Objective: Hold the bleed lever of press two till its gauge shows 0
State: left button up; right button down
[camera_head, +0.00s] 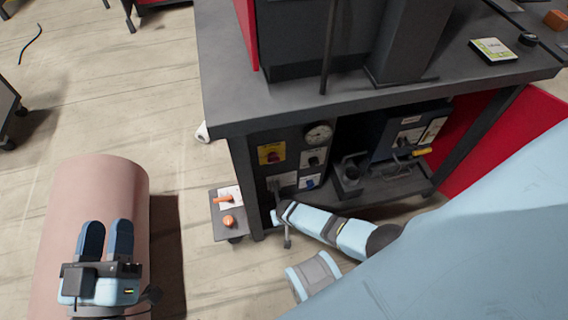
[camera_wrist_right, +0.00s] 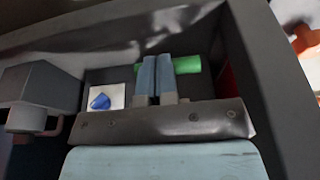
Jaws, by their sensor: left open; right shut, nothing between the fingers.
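A round gauge (camera_head: 318,134) sits on the dark panel under the bench; its reading is too small to tell. In the right wrist view a green bar (camera_wrist_right: 188,65), perhaps the lever handle, lies behind my right gripper (camera_wrist_right: 156,58). The two blue fingers are shut together and cover part of the bar. I cannot tell whether they touch it. A blue knob (camera_wrist_right: 100,101) on a white plate is left of the fingers; it also shows on the panel in the head view (camera_head: 310,183). My left gripper (camera_head: 106,224) is open and empty, far left of the bench.
The dark bench top (camera_head: 290,103) overhangs the panel. A yellow plate with a red switch (camera_head: 271,153) is at the panel's left. A blue-fronted unit (camera_head: 405,140) is at right. Floor between is clear.

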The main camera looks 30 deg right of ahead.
pick_arm(q)
jog(key=shift+r, duration=0.1)
dwell(0.7)
jog(key=s+a+f+g+y+p, duration=0.2)
jog(key=a+f+g+y+p, duration=0.3)
jog(key=f+p, duration=0.5)
jog(key=shift+s+a+f+g, duration=0.15)
jog(key=shift+a+f+g, duration=0.15)
jog(key=shift+f+g, duration=0.4)
pick_arm(e)
notch_tip(320, 180, up, 20)
pick_arm(q)
jog(key=shift+f, duration=0.1)
pick_arm(e)
jog(key=shift+d, duration=0.1)
